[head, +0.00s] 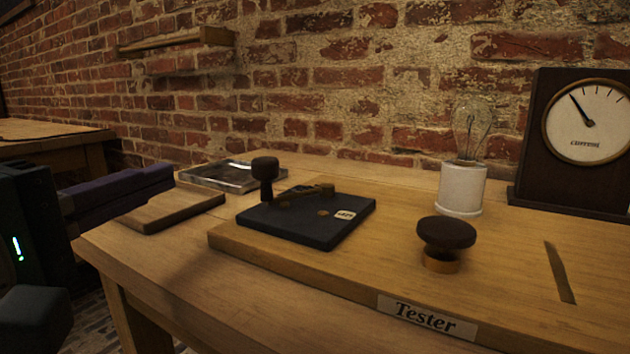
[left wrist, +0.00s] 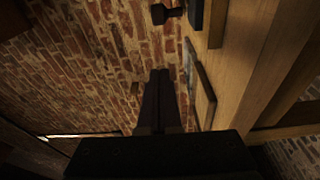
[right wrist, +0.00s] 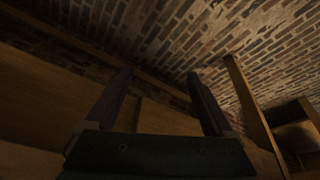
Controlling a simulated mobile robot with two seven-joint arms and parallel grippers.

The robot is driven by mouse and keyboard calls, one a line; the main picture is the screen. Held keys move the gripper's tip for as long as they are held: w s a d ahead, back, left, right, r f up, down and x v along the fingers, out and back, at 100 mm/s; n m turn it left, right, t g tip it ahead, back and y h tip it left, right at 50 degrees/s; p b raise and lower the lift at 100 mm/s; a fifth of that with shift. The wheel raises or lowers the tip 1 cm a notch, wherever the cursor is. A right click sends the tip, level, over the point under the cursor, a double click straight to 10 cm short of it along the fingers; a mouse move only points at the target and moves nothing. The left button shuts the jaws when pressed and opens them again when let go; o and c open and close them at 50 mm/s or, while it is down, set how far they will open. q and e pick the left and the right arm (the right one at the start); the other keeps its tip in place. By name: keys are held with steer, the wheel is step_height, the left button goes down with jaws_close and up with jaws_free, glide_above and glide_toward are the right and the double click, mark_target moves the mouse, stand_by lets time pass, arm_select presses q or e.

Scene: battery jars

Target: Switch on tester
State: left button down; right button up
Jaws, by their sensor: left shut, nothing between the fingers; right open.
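The tester board (head: 250,243), wooden with a "Tester" label (head: 426,315), lies on the table. On its left is a dark switch base (head: 300,232) with a brass lever (head: 300,192) and a dark upright knob (head: 265,172) at the left. The knob also shows at the top of the left wrist view (left wrist: 160,14). A clear bulb (head: 472,130) in a white socket looks unlit. My left gripper (head: 170,175) is shut and empty, left of the switch and apart from it. My right gripper (right wrist: 159,75) is open and empty, outside the head view.
A meter (head: 585,118) marked "CURRENT" stands at the back right. A dark round knob on a brass collar (head: 446,234) rises from the board. A wooden tray (head: 170,210) and a glassy tray (head: 225,174) lie left of the switch. A brick wall stands behind.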

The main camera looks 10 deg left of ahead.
arm_select(q)
steer(key=shift+s+a+f, duration=0.1)
steer(key=shift+s, duration=0.25)
steer(key=w+b, duration=0.1)
steer(key=w, duration=0.2)
steer(key=w+d, duration=0.1)
steer(key=w, duration=0.2)
steer(key=w+b, duration=0.1)
steer(key=w, duration=0.2)
steer(key=shift+w+d+b, duration=0.3)
steer(key=shift+d+b, duration=0.05)
steer(key=d, duration=0.1)
steer(key=s+d, duration=0.1)
steer(key=shift+s+d+f, duration=0.1)
steer(key=shift+d, duration=0.3)
steer(key=shift+s+d, duration=0.2)
steer(key=shift+d, duration=0.2)
arm_select(e)
steer(key=f, duration=0.1)
steer(key=s+f, duration=0.1)
steer(key=f, duration=0.1)
steer(key=shift+s+f, duration=0.1)
steer(key=shift+f, duration=0.2)
steer(key=shift+s+r, duration=0.1)
